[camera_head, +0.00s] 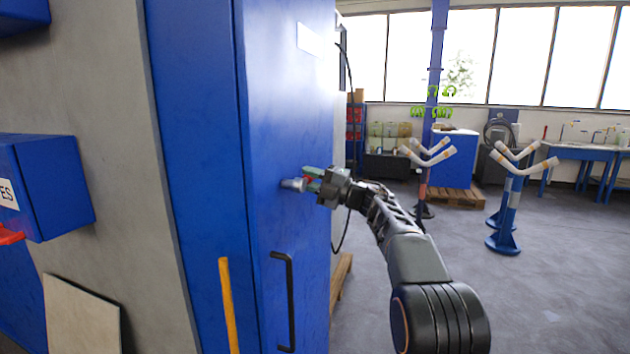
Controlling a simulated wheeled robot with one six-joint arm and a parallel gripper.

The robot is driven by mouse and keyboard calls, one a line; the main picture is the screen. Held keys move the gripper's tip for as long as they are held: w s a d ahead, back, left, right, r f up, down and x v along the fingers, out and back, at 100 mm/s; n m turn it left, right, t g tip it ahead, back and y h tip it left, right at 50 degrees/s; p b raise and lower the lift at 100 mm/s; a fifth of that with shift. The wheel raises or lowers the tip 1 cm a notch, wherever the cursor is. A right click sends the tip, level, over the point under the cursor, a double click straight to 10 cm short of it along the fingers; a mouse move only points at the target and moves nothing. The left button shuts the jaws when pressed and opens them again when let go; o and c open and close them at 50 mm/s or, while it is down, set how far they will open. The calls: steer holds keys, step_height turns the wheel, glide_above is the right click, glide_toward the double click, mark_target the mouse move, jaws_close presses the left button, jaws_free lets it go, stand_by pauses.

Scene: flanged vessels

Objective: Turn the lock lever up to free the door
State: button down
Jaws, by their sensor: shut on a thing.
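The blue door (285,190) stands upright in the middle of the view and looks closed. A black bar handle (289,300) is fixed low on it. The lock lever (293,184) shows as a short grey metal piece sticking out from the door above the handle.
A yellow vertical bar (229,305) stands left of the handle. A blue box (45,185) juts from the grey wall at left. Blue stands with white rollers (510,190) and a wooden pallet (455,196) are at right. The floor between is open.

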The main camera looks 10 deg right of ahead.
steer(key=shift+a, duration=0.1)
steer(key=c, duration=1.3)
jaws_free()
steer(key=shift+s, duration=0.1)
steer(key=shift+o, duration=0.9)
steer(key=shift+a, duration=0.15)
steer(key=shift+o, duration=1.1)
steer(key=shift+d, duration=0.25)
steer(key=b+v, duration=0.2)
steer(key=v, duration=1.1)
steer(key=shift+s+d+b, duration=0.15)
steer(key=shift+d+b, duration=0.15)
